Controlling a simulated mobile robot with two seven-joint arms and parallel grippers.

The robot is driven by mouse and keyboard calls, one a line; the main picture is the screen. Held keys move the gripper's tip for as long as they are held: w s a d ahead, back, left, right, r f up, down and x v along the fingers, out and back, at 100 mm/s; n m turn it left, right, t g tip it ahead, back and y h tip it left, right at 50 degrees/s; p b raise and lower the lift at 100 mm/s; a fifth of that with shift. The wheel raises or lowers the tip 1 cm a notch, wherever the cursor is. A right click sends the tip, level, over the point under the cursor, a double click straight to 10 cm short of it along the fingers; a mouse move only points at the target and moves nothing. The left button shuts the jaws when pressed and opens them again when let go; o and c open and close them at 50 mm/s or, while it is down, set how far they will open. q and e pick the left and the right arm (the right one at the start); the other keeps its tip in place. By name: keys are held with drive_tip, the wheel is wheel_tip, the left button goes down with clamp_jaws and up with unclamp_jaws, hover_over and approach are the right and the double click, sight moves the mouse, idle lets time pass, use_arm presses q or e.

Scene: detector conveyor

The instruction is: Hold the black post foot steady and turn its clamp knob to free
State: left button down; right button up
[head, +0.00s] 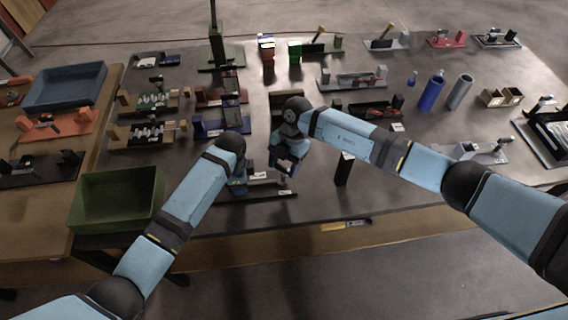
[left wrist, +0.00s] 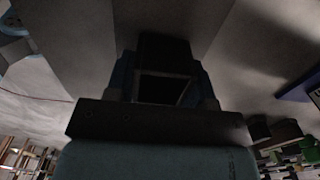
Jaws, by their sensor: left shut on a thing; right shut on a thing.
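The black post foot (head: 265,193) lies low on the near part of the table, with pale labels on it. My left gripper (head: 239,187) is at its left end. In the left wrist view the left gripper's blue fingers (left wrist: 164,82) are closed on a dark block (left wrist: 165,52), which I take as part of the foot. My right gripper (head: 284,170) points down over the right part of the foot and is shut. The clamp knob is hidden by the right gripper, so its turn cannot be told.
A short black upright block (head: 344,168) stands right of my right gripper. A green bin (head: 116,197) is at the left, a blue tray (head: 66,87) behind it. Blue and grey cylinders (head: 432,92) stand at the right. The table's front edge is close.

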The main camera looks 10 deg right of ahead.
drive_tip(key=n+h, duration=0.1)
drive_tip(key=n, duration=0.3)
drive_tip(key=shift+a+g, duration=0.1)
drive_tip(key=shift+g, duration=0.3)
drive_tip(key=shift+n+h, duration=0.9)
drive_tip(key=shift+n, duration=1)
drive_tip(key=o, duration=0.9)
drive_tip(key=shift+w+r, duration=0.1)
drive_tip(key=v, duration=1.1)
drive_tip(key=shift+w+r, duration=0.3)
use_arm(q)
drive_tip(key=shift+c, duration=2)
unclamp_jaws()
use_arm(e)
drive_tip(key=shift+a, duration=0.1)
